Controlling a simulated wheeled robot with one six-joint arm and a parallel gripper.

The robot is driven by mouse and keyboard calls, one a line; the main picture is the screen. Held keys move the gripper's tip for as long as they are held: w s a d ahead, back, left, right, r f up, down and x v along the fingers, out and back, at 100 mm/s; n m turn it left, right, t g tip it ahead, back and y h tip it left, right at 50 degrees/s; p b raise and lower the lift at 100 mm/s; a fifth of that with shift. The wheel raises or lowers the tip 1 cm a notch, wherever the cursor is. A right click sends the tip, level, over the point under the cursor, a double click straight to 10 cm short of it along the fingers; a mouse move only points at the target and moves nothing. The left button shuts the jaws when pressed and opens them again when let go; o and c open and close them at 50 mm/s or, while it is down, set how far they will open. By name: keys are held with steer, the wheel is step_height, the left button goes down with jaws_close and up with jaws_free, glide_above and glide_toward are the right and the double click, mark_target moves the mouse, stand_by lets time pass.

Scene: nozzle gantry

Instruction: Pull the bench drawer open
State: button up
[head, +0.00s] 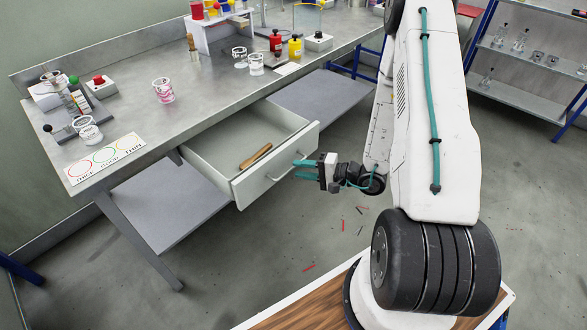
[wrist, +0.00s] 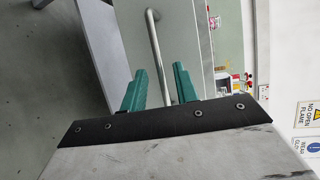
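The bench drawer (head: 277,167) is pulled out from under the grey bench, its inside showing. A brown wooden-looking tool (head: 256,156) lies in it. The drawer's metal bar handle (head: 285,168) is on its front face; it also shows in the wrist view (wrist: 154,38). My gripper (head: 296,169) is in front of the drawer with its teal fingers pointing at the handle. In the wrist view the fingers (wrist: 160,80) are apart, and the bar runs into the gap between them without filling it. I cannot tell whether either finger touches the bar.
A shelf rack with glassware (head: 520,66) stands at right. Small red and dark bits (head: 309,267) lie on the floor.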

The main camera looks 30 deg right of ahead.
steer(key=shift+v, duration=2.1)
steer(key=s+a+r+n+g+y, duration=0.1)
steer(key=s+a+r+g, duration=0.3)
steer(key=s+r+g, duration=0.25)
steer(key=s+a+r+n+g+y, duration=0.1)
steer(key=s+a+r+n+g, duration=0.1)
steer(key=s+a+r+g, duration=0.4)
steer(key=s+r+n+t+h, duration=0.1)
steer(key=s+r+n+h, duration=0.3)
steer(key=r, duration=0.6)
steer(key=s+r+n+t+h, duration=0.1)
steer(key=s+r+n+h, duration=0.2)
steer(key=r+h, duration=0.5)
step_height(320, 180, up, 3)
steer(key=shift+s+a+n, duration=0.4)
steer(key=shift+s+a, duration=0.05)
steer(key=shift+s, duration=0.4)
